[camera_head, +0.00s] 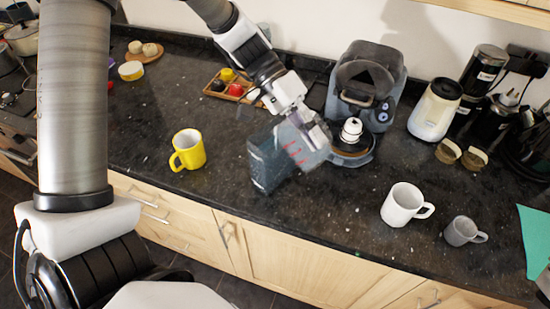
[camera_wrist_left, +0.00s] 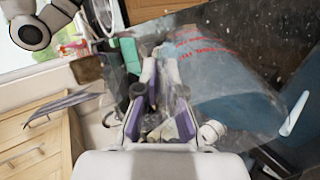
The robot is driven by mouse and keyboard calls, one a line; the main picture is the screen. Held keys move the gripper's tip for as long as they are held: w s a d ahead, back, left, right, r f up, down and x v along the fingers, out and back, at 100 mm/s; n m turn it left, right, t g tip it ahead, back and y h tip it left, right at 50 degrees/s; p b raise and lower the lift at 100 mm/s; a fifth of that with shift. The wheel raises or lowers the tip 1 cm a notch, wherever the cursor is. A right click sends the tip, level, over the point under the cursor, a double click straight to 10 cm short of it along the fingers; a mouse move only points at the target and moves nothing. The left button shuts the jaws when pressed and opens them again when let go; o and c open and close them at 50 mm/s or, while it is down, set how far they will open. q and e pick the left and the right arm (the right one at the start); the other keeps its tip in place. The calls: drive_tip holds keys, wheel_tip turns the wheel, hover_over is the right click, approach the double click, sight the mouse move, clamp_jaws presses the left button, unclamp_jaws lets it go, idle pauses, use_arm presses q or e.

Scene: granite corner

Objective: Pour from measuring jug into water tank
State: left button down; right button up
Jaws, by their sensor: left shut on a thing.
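My left gripper (camera_head: 318,132) is shut on the clear measuring jug (camera_head: 296,150), which has red markings and is held tilted over the counter. The jug fills the right of the left wrist view (camera_wrist_left: 215,75), beside my left gripper's fingers (camera_wrist_left: 160,115), with bluish content visible through its wall. The blue-grey see-through water tank (camera_head: 264,168) stands on the counter just left of and partly behind the jug. The jug overlaps the tank in the head view; I cannot tell whether they touch or whether liquid is flowing. My right gripper is not in view.
A coffee machine (camera_head: 366,85) stands behind at right. A yellow mug (camera_head: 188,149) is left of the tank; a white mug (camera_head: 401,204) and a grey cup (camera_head: 460,231) are to the right. A wooden tray (camera_head: 238,90) lies behind. The counter before the tank is clear.

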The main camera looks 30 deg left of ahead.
use_arm(q)
drive_tip(key=shift+r, duration=0.1)
idle(0.5)
drive_tip(key=shift+a+r+h, duration=0.2)
drive_tip(key=shift+h, duration=0.2)
idle(0.3)
drive_tip(key=shift+a+r+h, duration=0.15)
drive_tip(key=shift+r+h, duration=0.1)
drive_tip(key=shift+h, duration=0.15)
